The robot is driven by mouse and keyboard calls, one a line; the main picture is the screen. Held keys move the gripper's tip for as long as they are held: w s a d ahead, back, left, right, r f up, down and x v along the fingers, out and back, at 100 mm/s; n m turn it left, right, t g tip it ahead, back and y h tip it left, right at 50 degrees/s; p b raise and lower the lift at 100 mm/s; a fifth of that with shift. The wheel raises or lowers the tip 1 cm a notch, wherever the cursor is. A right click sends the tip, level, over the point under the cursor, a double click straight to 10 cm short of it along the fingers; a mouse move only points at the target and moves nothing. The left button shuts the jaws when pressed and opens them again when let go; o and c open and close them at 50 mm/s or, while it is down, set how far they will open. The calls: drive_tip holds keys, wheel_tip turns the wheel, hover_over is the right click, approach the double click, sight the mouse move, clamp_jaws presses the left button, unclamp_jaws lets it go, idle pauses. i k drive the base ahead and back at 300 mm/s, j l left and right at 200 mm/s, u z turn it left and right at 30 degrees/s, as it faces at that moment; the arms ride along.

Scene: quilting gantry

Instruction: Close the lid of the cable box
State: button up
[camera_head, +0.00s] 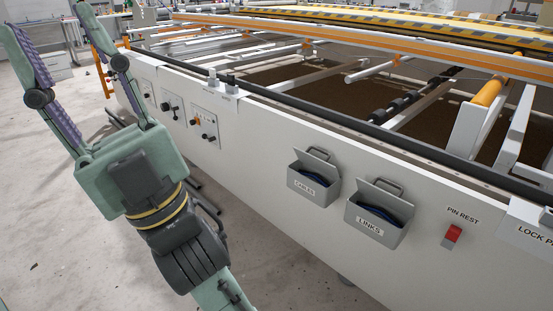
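The cable box (298,190) is a small grey box on the white side panel of the gantry, labelled CABLES. Its lid (317,165) stands raised at the back, with a dark handle on its top edge, so the box is open. What lies inside is hard to make out. My gripper (46,20) is at the upper left of the view, its two fingers with purple pads pointing up and spread wide apart. It is empty, well to the left of the cable box and not touching it.
A second grey box (370,229), labelled LINKS, hangs to the right with its lid up and dark blue contents. A red switch (453,236) sits under PIN REST. Knob panels (204,128) are on the left of the white panel (260,215).

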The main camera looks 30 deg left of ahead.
sight(326, 168)
drive_tip(key=i+u, duration=0.5)
drive_tip(key=i+l+u, duration=0.2)
drive_tip(key=i+u, duration=0.3)
